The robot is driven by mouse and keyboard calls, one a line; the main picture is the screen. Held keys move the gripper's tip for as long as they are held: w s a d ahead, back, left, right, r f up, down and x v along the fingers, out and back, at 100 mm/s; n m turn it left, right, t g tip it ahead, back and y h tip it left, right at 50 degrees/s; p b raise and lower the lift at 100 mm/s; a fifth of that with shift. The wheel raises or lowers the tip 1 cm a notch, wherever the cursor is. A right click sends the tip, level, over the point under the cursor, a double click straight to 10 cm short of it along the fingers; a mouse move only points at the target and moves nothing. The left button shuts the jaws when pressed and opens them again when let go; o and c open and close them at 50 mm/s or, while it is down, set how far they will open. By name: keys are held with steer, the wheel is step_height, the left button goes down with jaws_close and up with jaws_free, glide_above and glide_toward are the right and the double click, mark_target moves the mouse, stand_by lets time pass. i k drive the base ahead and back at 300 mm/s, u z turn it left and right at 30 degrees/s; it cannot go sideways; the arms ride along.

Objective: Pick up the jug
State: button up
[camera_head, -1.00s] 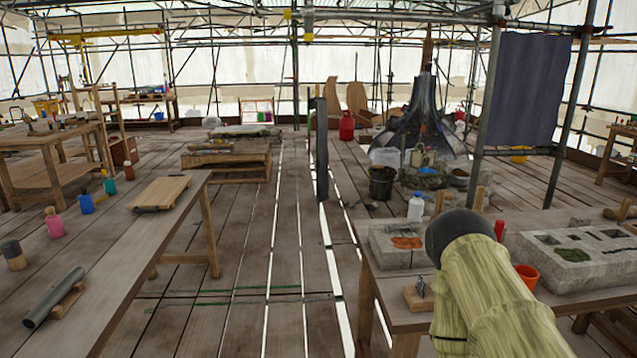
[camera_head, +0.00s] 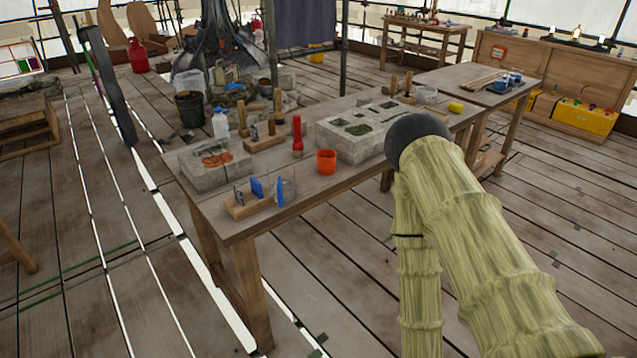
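I cannot tell for certain which thing is the jug. A red jug-like container (camera_head: 138,56) stands upright on the floor at the upper left, far off. My arm, in a pale yellow sleeve with a dark round joint, fills the lower right. My gripper is outside the picture.
The bench carries stone blocks (camera_head: 352,142), an orange cup (camera_head: 326,161), a red-handled tool (camera_head: 297,135) and a wooden rack with blue pieces (camera_head: 247,205). A dark bucket (camera_head: 189,108) stands behind it. An upright dark panel (camera_head: 107,85) stands left. Plank floor at lower left is mostly clear.

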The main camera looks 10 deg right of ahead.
mark_target(280, 186)
steer(key=u, duration=0.95)
steer(key=i, duration=0.4)
steer(key=z, duration=0.55)
